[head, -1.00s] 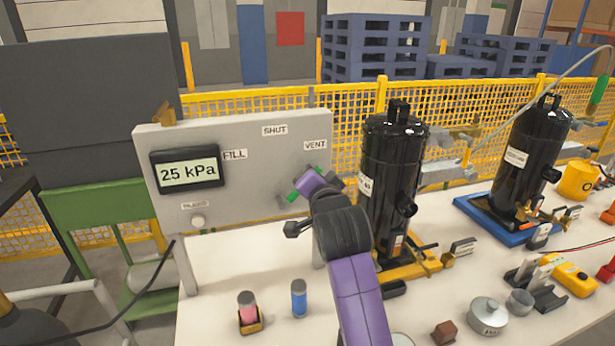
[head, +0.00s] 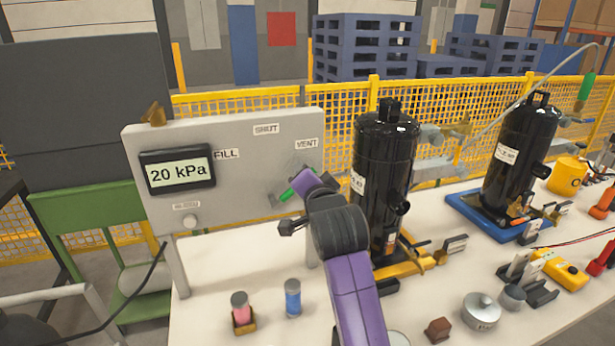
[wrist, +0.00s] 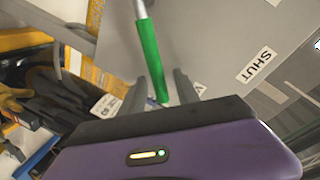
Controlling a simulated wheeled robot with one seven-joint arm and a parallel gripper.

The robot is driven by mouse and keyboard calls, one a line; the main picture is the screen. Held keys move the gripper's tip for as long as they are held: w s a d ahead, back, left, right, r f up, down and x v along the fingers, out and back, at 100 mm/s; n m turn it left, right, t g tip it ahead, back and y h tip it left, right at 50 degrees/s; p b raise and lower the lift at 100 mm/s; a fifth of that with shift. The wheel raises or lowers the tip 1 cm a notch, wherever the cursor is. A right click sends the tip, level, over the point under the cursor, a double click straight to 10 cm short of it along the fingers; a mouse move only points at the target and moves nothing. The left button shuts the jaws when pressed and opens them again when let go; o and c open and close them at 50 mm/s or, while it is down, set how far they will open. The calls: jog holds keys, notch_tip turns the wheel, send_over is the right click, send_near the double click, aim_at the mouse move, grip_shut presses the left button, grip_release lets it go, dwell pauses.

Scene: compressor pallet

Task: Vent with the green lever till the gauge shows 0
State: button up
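The gauge (head: 179,173) on the grey panel (head: 245,190) reads 20 kPa. The green lever (head: 287,195) shows just left of my gripper (head: 297,188) in the head view, below and left of the VENT label (head: 307,143). In the wrist view the green lever (wrist: 149,52) runs down between the two dark fingers of my gripper (wrist: 158,84). The fingers stand apart on either side of it, with a visible gap. The lever's pivot is hidden by my gripper in the head view.
A black compressor (head: 383,175) stands close right of my arm, and a second one (head: 515,155) farther right on a blue base. The SHUT label (head: 265,129) and FILL label (head: 226,154) are on the panel. Small vials (head: 292,297) stand on the white table in front.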

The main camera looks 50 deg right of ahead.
jog(key=v, duration=0.8)
jog(key=shift+b, duration=0.35)
jog(key=shift+w+f, duration=0.1)
